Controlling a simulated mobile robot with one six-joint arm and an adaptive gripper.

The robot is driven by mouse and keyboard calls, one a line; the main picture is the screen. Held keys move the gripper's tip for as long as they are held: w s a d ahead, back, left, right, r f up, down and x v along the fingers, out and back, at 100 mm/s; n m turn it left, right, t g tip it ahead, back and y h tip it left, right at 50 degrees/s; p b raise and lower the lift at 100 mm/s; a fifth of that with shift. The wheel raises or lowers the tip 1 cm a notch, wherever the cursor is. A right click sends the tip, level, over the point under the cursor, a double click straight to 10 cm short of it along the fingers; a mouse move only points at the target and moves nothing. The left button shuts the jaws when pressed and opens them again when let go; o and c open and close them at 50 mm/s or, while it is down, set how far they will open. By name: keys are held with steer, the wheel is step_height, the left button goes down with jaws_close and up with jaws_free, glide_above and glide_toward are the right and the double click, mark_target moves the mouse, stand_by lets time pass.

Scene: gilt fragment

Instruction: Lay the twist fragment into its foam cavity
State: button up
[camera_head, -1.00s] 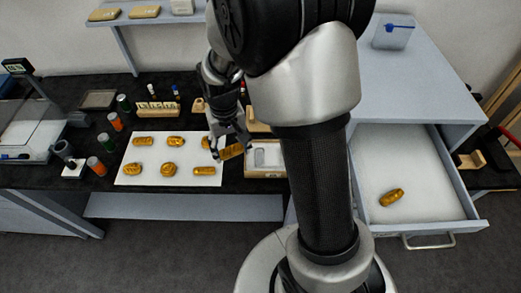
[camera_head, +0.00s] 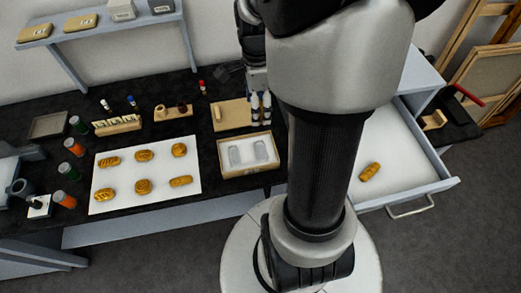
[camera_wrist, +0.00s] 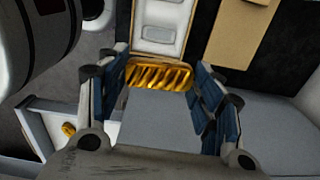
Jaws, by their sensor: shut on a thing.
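In the wrist view, my gripper (camera_wrist: 160,80) is shut on a golden fragment with slanting ridges, the twist fragment (camera_wrist: 158,75). The fragment lies crosswise between the blue-padded fingers. In the head view my arm hides the held fragment. The open box with pale foam (camera_head: 221,171) stands right of the white sheet. Its foam has two visible cavities, a left one (camera_head: 234,155) and a right one (camera_head: 260,151), both empty. In the wrist view the box (camera_wrist: 182,48) appears just beyond the held fragment. I cannot tell the height between them.
Several golden fragments lie on the white sheet (camera_head: 122,174). Another golden fragment (camera_head: 370,172) lies in the open drawer (camera_head: 420,181) at right. A tan board (camera_head: 231,117) lies behind the foam box. Small bottles and jars stand along the dark bench.

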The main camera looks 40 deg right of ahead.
mark_target(260, 152)
steer(key=shift+s+d+f+m, duration=0.2)
steer(key=shift+m, duration=0.1)
step_height(260, 152, down, 20)
steer(key=b, duration=0.6)
steer(key=shift+r+b, duration=0.2)
steer(key=shift+b, duration=0.1)
steer(key=shift+r, duration=0.1)
steer(key=shift+a+f+b, duration=0.1)
steer(key=shift+f+b, duration=0.3)
steer(key=shift+f, duration=0.2)
steer(key=shift+s, duration=0.15)
steer(key=shift+c, duration=0.5)
steer(key=o, duration=0.6)
steer(key=shift+o, duration=0.4)
steer(key=shift+f, duration=0.15)
